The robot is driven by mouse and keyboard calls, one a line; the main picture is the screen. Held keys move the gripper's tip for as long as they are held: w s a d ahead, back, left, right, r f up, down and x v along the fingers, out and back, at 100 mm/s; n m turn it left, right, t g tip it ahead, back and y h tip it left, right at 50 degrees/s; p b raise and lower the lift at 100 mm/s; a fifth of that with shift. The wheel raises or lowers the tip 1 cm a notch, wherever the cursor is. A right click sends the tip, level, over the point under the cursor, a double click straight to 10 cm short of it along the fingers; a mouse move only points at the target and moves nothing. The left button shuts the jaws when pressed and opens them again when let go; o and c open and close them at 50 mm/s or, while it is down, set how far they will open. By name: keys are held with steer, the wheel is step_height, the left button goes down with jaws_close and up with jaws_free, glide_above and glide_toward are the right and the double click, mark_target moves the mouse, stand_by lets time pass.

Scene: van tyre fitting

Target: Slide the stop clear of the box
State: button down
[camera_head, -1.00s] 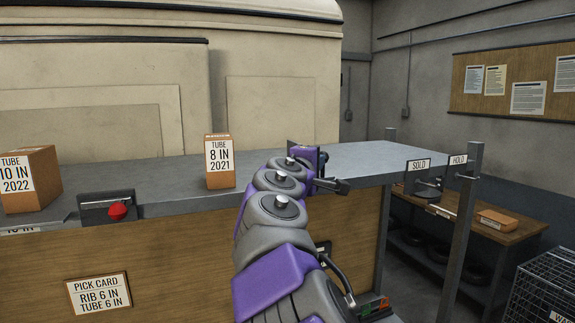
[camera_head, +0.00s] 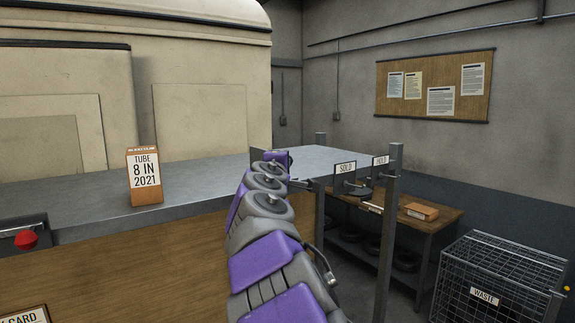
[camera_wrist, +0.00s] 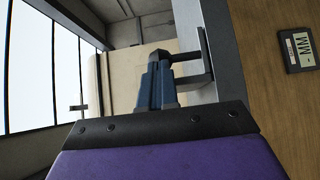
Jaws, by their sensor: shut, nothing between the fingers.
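The brown box (camera_head: 145,180) labelled TUBE 8 IN 2021 stands upright on the grey counter (camera_head: 80,200), near its front edge. A red knob (camera_head: 26,239) on a dark plate sits at the front edge, left of the box; it may be the stop, but I cannot tell for sure. My gripper (camera_wrist: 155,78) shows blue in the wrist view, shut and empty. In the head view my gripper is mostly hidden behind my arm, near the counter's right end, well right of the box and knob. Neither the box nor the knob can be made out in the wrist view.
A post (camera_head: 388,235) stands at the counter's right end, near SOLD (camera_head: 346,167) and HOLD (camera_head: 381,161) signs. A workbench (camera_head: 440,222) holds an orange-brown box (camera_head: 421,211). A wire waste cage (camera_head: 500,275) stands at right. The counter between box and arm is clear.

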steer(key=shift+a+f, duration=0.2)
steer(key=shift+a, duration=0.05)
